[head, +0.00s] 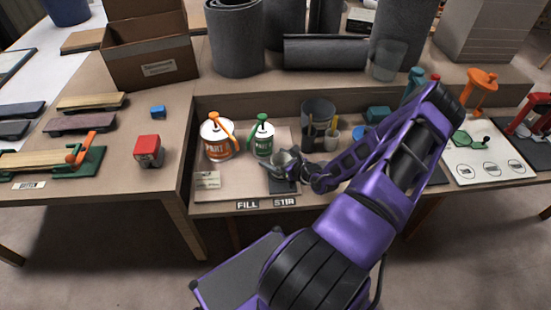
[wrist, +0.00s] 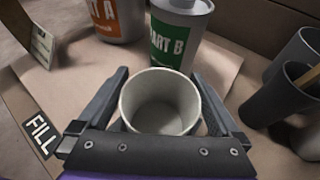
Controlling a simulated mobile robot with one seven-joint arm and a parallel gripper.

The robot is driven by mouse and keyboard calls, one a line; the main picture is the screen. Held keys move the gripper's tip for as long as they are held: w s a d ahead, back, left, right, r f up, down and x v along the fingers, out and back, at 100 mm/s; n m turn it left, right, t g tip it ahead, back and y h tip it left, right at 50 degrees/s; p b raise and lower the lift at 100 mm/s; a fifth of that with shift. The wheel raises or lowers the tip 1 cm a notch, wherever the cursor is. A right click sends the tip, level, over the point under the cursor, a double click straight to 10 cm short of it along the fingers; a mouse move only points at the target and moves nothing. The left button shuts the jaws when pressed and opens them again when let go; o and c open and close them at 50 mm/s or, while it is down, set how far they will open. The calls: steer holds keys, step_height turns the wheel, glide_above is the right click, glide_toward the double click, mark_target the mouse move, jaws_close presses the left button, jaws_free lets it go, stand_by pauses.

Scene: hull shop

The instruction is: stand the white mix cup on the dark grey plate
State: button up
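The white mix cup (wrist: 160,103) is upright between the two fingers of my gripper (wrist: 162,90), which press on its sides. The wrist view looks into its open top, and it appears empty. In the head view the cup (head: 281,159) is partly covered by my gripper (head: 284,168). The dark grey plate (head: 285,187) lies just below them in the picture, behind the STIR label, partly hidden by the gripper. I cannot tell whether the cup touches the plate. The plate is not clearly seen in the wrist view.
The orange-labelled can (head: 217,141) and green-labelled can (head: 263,140) stand behind the cup. A dark container with sticks (head: 318,118) and a small cup (head: 332,134) stand to the right. A small card (head: 207,180) stands front left. Bare bench lies left of the plate.

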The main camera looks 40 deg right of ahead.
steer(key=shift+r, duration=0.3)
steer(key=p+v, duration=0.1)
steer(key=v, duration=1.1)
steer(key=shift+f, duration=0.1)
